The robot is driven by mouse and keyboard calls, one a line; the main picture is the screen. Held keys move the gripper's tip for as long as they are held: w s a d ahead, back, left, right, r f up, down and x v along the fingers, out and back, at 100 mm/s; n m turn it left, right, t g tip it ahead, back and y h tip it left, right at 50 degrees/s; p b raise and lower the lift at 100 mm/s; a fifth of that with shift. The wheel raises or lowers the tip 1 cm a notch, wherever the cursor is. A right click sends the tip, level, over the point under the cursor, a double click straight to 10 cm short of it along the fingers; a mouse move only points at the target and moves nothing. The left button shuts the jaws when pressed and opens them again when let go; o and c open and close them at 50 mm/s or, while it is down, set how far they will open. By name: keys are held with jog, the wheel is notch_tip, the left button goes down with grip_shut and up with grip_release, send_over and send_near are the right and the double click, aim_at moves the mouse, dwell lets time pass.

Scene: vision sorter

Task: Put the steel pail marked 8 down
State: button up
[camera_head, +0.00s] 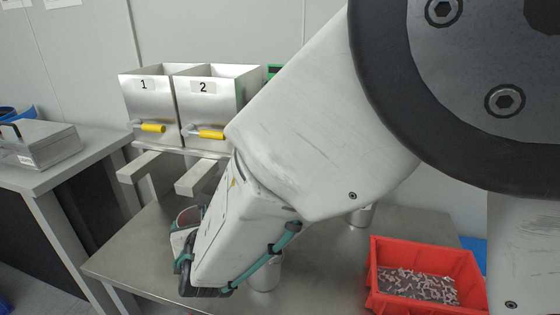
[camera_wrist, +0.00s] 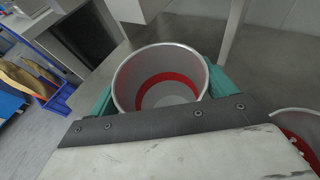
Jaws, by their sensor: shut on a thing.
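My gripper (camera_wrist: 160,88) is shut on a steel pail (camera_wrist: 124,82), with one teal finger on each side of it. The pail is open at the top, looks upright and has a red band inside; no contents show in it. In the head view the held pail (camera_head: 188,217) shows only in part, to the left of my wrist and over the left part of the steel table (camera_head: 140,250). No number shows on it. I cannot tell whether its bottom touches the table.
Another pail (camera_head: 265,272) stands right of my wrist, and its rim shows in the wrist view (camera_wrist: 290,112). A third (camera_head: 361,216) stands farther back, partly hidden. A red crate (camera_head: 376,270) holds small parts at right. Hoppers 1 (camera_head: 146,100) and 2 (camera_head: 205,105) stand behind, with rails below.

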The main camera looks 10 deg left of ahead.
aim_at(197, 214)
jog(key=x, duration=0.3)
jog(key=shift+w+a+r, duration=0.1)
jog(key=shift+w+r, duration=0.05)
jog(key=shift+r, duration=0.15)
jog(key=shift+f, duration=1.65)
jog(key=shift+f, duration=0.2)
jog(key=o, duration=1.3)
jog(key=shift+c, duration=0.2)
jog(key=shift+r, duration=0.15)
